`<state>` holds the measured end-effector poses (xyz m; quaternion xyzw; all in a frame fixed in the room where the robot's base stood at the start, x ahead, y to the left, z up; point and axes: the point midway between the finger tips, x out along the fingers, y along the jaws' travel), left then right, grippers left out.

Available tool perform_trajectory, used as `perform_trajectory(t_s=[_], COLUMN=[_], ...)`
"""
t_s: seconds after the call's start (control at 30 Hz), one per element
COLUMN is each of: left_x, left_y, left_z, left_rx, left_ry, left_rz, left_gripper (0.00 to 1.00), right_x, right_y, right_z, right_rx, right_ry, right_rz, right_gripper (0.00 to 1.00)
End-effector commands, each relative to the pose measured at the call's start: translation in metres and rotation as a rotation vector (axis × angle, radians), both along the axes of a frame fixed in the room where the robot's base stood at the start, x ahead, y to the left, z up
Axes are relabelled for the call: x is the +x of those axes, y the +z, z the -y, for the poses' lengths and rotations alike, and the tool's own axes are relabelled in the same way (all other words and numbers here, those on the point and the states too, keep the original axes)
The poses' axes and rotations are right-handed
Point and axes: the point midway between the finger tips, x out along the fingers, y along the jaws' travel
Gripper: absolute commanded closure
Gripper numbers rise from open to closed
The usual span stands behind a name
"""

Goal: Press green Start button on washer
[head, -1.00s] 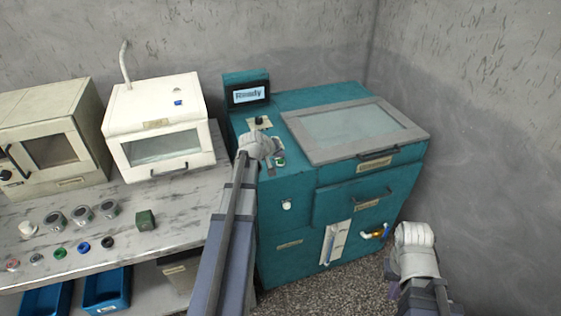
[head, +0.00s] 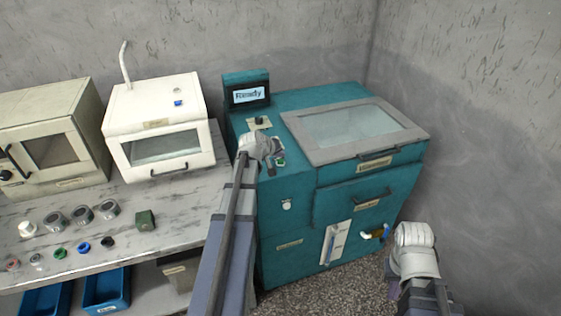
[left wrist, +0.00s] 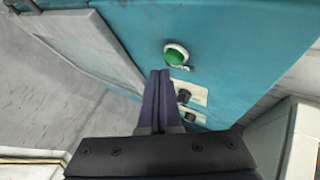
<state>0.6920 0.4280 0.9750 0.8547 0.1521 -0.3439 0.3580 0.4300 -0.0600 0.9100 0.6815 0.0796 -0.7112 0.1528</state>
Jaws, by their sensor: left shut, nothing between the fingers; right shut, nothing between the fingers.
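The washer (head: 290,235) is a teal machine, and the screen (head: 249,94) on it reads "Ready". The green Start button (head: 281,162) is on its top panel; in the left wrist view it is a round green cap in a pale ring (left wrist: 175,54). My left gripper (head: 271,167) is over the panel beside the button. In the left wrist view its dark fingers (left wrist: 159,74) are together and empty, with the tips just below and left of the button. Whether they touch it cannot be told. My right gripper (head: 412,236) is at the lower right, apart from the washer, its fingers hidden.
Dark knobs (left wrist: 184,96) sit on plates near the button. The washer's grey-framed lid (head: 300,140) is closed. A marble bench (head: 180,205) at left holds a white cabinet (head: 160,150), a beige oven (head: 50,150) and small parts. Floor in front is clear.

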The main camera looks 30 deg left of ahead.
Motion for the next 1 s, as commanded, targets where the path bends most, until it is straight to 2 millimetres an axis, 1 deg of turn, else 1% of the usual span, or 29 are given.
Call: perform_trajectory(t_s=[0.27,0.57,1.0], left_x=[0.0000,0.0000,0.0000], left_y=[-0.0003,-0.0092,-0.0090], left_z=[0.0001,0.0000,0.0001], left_rx=[0.000,0.000,0.000], left_ry=[0.000,0.000,0.000], left_rz=[0.000,0.000,0.000], left_gripper=[1.00,1.00,1.00], right_x=[0.0000,0.0000,0.0000], right_y=[-0.0003,-0.0093,-0.0090], right_z=[0.0000,0.0000,0.0000], right_rx=[0.000,0.000,0.000], right_ry=[0.000,0.000,0.000], right_rz=[0.000,0.000,0.000], right_gripper=[1.00,1.00,1.00])
